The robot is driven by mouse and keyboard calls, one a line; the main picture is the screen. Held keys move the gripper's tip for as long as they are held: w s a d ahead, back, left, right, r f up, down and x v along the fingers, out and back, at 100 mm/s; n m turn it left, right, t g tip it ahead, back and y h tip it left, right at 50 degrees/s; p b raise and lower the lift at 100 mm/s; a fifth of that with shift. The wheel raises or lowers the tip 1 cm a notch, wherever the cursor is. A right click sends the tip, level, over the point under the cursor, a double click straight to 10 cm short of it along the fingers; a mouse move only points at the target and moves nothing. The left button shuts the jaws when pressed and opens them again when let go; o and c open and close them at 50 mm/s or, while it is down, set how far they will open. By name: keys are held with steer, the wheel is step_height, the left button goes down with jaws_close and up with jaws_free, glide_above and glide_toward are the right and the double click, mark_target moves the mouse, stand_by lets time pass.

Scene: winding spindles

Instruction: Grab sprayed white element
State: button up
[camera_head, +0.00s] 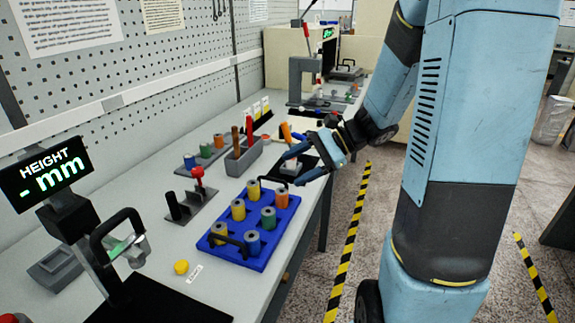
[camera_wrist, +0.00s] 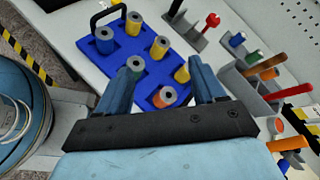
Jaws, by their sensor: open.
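I cannot single out a sprayed white element in either view. The blue tray (camera_head: 262,262) holds several yellow, green, blue and orange spools with grey tops, and it also shows in the wrist view (camera_wrist: 92,48). My gripper (camera_head: 292,170) is open, past the tray's far right end, over a dark pad (camera_head: 312,160) near the bench edge. In the wrist view my gripper (camera_wrist: 165,66) has its fingers spread, with the tray seen beyond and between them. I see nothing held between the fingers. A small greyish shape between them in the head view is unclear.
A grey tool holder (camera_head: 243,160) with upright handles stands beside a rack of coloured spools (camera_head: 205,152). A red-knobbed fixture (camera_head: 198,190), a yellow disc (camera_head: 181,267) and a height gauge display (camera_head: 45,172) are on the left. A press (camera_head: 304,78) stands at the back.

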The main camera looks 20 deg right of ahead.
steer(key=w+d+f+m+t+y, duration=0.2)
steer(key=w+d+f+m+t, duration=0.3)
steer(key=w+m, duration=0.25)
steer(key=m+t+h, duration=0.2)
steer(key=m+t, duration=0.5)
glide_toward(291, 164)
steer(key=w, duration=0.2)
steer(key=w+a, duration=0.1)
steer(key=w, duration=0.1)
steer(key=w+a, duration=0.1)
steer(key=w, duration=0.1)
steer(key=shift+a+r, duration=0.15)
steer(key=shift+r, duration=0.05)
steer(key=shift+a+x, duration=0.2)
steer(key=shift+x, duration=2.4)
steer(key=shift+s+r, duration=0.2)
steer(key=shift+r, duration=0.05)
steer(key=c, duration=1.1)
steer(key=shift+o, duration=0.2)
